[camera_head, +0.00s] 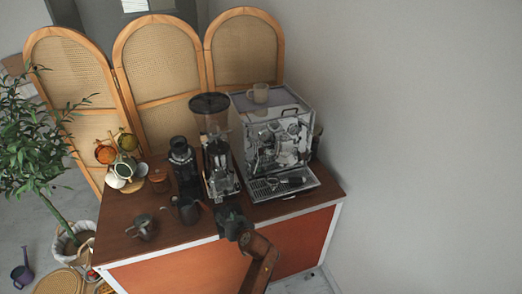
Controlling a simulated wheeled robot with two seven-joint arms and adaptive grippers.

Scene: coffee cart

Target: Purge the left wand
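The chrome espresso machine (290,105) stands at the right end of the cart top. Its front has shiny fittings, and the left wand is too small to make out clearly among them. The drip tray (265,194) juts out at the front, with a dark-handled item on it.
A grinder (219,160) stands left of the machine. A dark pitcher (188,211), a metal pitcher (145,229) and a mug tree (125,168) are farther left. A mug (259,93) sits on the machine. A wall (420,130) closes the right side.

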